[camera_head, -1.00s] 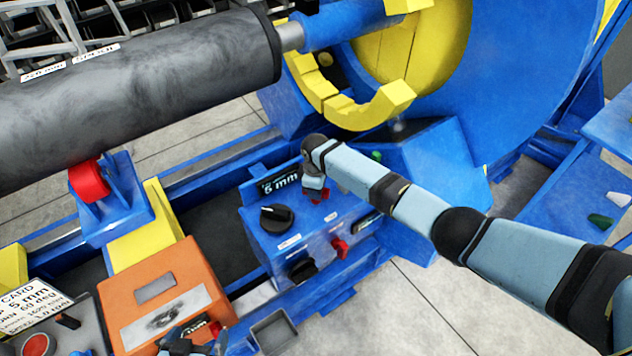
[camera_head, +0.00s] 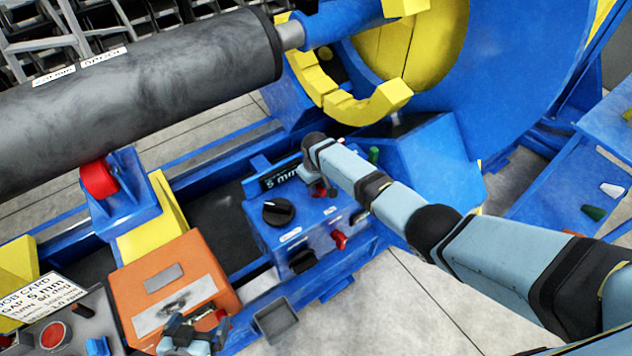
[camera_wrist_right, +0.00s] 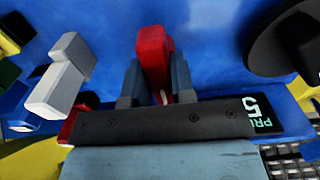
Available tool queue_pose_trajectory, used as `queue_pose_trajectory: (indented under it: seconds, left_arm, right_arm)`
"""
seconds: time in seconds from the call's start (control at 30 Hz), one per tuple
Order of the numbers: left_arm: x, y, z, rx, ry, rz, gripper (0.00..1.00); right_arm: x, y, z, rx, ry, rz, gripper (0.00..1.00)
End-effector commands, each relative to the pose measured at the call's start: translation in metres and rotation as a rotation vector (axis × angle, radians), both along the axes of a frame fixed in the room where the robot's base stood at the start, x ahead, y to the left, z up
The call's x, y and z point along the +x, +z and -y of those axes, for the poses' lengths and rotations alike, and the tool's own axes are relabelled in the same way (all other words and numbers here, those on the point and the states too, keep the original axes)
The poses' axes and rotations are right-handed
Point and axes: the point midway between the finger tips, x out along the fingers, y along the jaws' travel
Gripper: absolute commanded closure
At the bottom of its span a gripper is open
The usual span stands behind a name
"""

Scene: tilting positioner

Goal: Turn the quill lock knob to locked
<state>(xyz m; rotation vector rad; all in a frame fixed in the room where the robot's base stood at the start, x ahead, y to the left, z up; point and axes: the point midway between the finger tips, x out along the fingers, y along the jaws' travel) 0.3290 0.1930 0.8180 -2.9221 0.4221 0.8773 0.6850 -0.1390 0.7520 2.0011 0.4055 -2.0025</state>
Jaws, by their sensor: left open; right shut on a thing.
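A blue control box (camera_head: 262,233) stands in the middle of the head view. Its top has a black round knob (camera_head: 278,212) with a white mark and a small red knob under my right gripper (camera_head: 318,188). In the right wrist view, the right gripper (camera_wrist_right: 158,95) is shut on this red knob (camera_wrist_right: 153,55), its grey fingers on both sides. I cannot read which knob is labelled quill lock. The black knob also shows, dark, in the right wrist view (camera_wrist_right: 295,40). My left gripper (camera_head: 192,335) is open over the orange box's front edge.
An orange box (camera_head: 165,283) and a panel with a red button (camera_head: 53,335) lie to the left. The box's front carries another red knob (camera_head: 339,240) and a black knob (camera_head: 302,261). A grey tray (camera_head: 276,322) sits below. A large roller (camera_head: 150,90) spans the upper left.

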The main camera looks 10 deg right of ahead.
Motion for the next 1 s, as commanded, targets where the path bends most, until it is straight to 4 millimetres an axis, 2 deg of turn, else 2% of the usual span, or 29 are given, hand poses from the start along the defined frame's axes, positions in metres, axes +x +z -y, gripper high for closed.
queue_pose_trajectory:
  seconds: [0.53, 0.57, 0.6, 0.67, 1.0]
  left_arm:
    - [-0.0003, 0.0, -0.0008, 0.001, 0.001, -0.003, 0.0]
    - [-0.0005, -0.0004, -0.0009, 0.001, 0.001, -0.003, 0.0]
    - [-0.0006, -0.0007, -0.0009, 0.002, 0.002, -0.004, 0.0]
    - [-0.0007, -0.0011, -0.0009, 0.002, 0.002, -0.005, 0.0]
    - [-0.0007, 0.0007, -0.0009, 0.002, 0.002, -0.004, 0.0]
  right_arm:
    - [-0.0003, -0.0003, -0.0003, 0.002, -0.028, -0.001, 1.0]
    - [-0.0003, -0.0003, -0.0004, 0.002, -0.028, -0.001, 0.72]
    - [-0.0002, -0.0003, -0.0003, 0.002, -0.028, -0.001, 0.63]
    - [-0.0002, -0.0002, -0.0003, 0.001, -0.027, 0.0, 0.51]
    - [0.0002, 0.0046, -0.0001, 0.001, -0.026, 0.001, 0.51]
